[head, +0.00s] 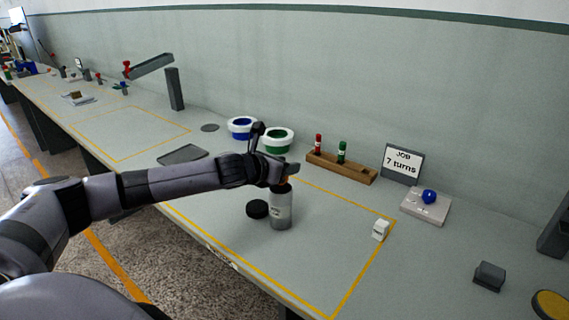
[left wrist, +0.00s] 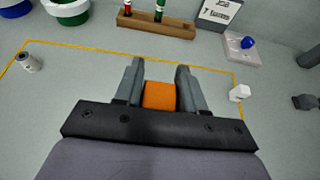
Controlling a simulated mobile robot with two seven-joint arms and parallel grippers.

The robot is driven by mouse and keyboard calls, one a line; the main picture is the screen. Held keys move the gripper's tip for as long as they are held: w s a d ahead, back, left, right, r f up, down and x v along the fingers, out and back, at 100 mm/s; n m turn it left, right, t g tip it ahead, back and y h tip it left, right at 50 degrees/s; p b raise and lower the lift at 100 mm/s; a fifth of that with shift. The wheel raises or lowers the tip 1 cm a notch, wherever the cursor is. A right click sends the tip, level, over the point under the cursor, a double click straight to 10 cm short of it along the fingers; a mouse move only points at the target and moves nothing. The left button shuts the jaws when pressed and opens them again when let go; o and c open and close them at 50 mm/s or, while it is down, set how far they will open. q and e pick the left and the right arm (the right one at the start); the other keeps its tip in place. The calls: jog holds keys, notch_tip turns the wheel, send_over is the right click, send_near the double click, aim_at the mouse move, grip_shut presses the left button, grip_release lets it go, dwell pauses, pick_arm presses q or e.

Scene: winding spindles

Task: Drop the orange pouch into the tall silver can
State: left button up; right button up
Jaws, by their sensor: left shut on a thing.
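The tall silver can (head: 281,211) stands upright inside the yellow outline in the head view, with a dark top. A round black disc (head: 257,209), like a lid, lies left of it. My left gripper (head: 284,180) is at the can's top in the head view, covering part of it; I cannot tell the exact gap. In the left wrist view my left gripper (left wrist: 158,88) is shut on the orange pouch (left wrist: 160,96), which sits between the fingers. The tall can does not show clearly there. My right gripper is not in view.
A small silver can (left wrist: 28,63) shows in the left wrist view. A white block (head: 380,229) stands at the outline's right. A wooden rack (head: 341,168), two buckets (head: 277,141), a job sign (head: 402,162) and a blue-knobbed box (head: 426,207) stand behind. The outline's front is clear.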

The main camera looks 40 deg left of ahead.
pick_arm(q)
jog(key=shift+f+b, duration=0.85)
jog(key=shift+f, duration=1.05)
jog(key=o, duration=1.1)
notch_tip(320, 180, up, 5)
jog(key=shift+p, duration=1.2)
jog(key=shift+s, duration=0.15)
